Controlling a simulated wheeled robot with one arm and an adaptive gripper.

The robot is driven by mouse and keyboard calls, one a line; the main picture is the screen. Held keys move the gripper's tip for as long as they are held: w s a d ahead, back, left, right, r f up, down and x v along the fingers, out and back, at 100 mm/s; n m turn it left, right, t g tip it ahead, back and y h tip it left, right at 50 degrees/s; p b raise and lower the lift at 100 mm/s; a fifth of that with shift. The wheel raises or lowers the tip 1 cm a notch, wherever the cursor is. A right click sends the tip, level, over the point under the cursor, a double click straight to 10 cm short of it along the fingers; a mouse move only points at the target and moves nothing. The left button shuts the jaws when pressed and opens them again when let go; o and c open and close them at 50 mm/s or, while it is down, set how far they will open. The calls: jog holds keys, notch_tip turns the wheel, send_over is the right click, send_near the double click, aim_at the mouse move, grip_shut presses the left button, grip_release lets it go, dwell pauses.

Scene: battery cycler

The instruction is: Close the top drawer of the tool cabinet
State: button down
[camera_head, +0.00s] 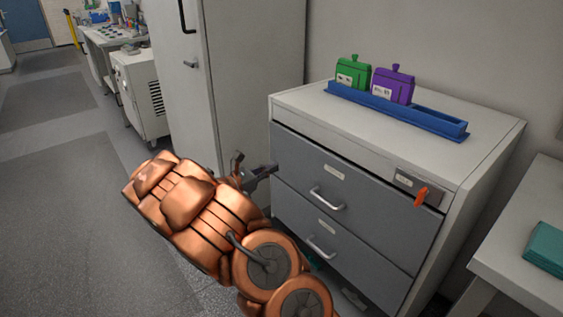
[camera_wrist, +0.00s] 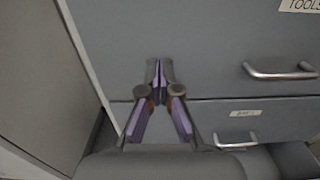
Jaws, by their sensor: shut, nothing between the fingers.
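The tool cabinet (camera_head: 484,190) is a light body with grey drawer fronts. Its top drawer (camera_head: 295,165) has a silver handle (camera_head: 327,200) and a label; in the wrist view the drawer front (camera_wrist: 200,50) fills most of the picture, with a "TOOLS" label at upper right. The drawer looks flush or nearly so; I cannot tell whether a small gap is left. My gripper (camera_head: 262,173) is at the left part of the top drawer's front, left of the handle. In the wrist view its fingertips (camera_wrist: 160,68) are together and empty, close to or touching the front.
A lower drawer (camera_head: 300,222) has its own handle (camera_head: 320,247). An orange key (camera_head: 421,197) sticks out of a lock plate at upper right. A blue rack (camera_head: 400,112) holds green and purple packs on top. A tall cabinet (camera_head: 240,80) stands left; a bench (camera_head: 515,215) right.

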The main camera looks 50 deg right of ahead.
jog(key=w+a, duration=0.1)
jog(key=a, duration=0.7)
jog(key=shift+a, duration=0.3)
jog(key=shift+f, duration=0.1)
jog(key=s+a+r+m+g+y, duration=0.1)
jog(key=s+a+m+y, duration=0.2)
jog(key=s, duration=0.4)
jog(key=s+a+r+m+g+y, duration=0.1)
jog(key=s+m+g+y, duration=0.2)
jog(key=s, duration=0.4)
jog(key=s+a+r+m+y, duration=0.1)
jog(key=s+a+m+y, duration=0.1)
jog(key=s+m, duration=0.4)
jog(key=s+a+f+m+t+y, duration=0.1)
jog(key=s+a+m+t+y, duration=0.1)
jog(key=s+a+y, duration=0.65)
jog(key=s+a+f+m+t+y, duration=0.1)
jog(key=s+a+f+m+y, duration=0.15)
jog(key=s+a, duration=0.7)
jog(key=w+a+r+p, duration=0.1)
jog(key=w+r+p, duration=0.1)
jog(key=r+p, duration=0.7)
jog(key=w+a+r+t+h+p, duration=0.1)
jog(key=r+p, duration=0.7)
jog(key=r, duration=0.2)
jog(key=shift+w+a+r+p, duration=0.4)
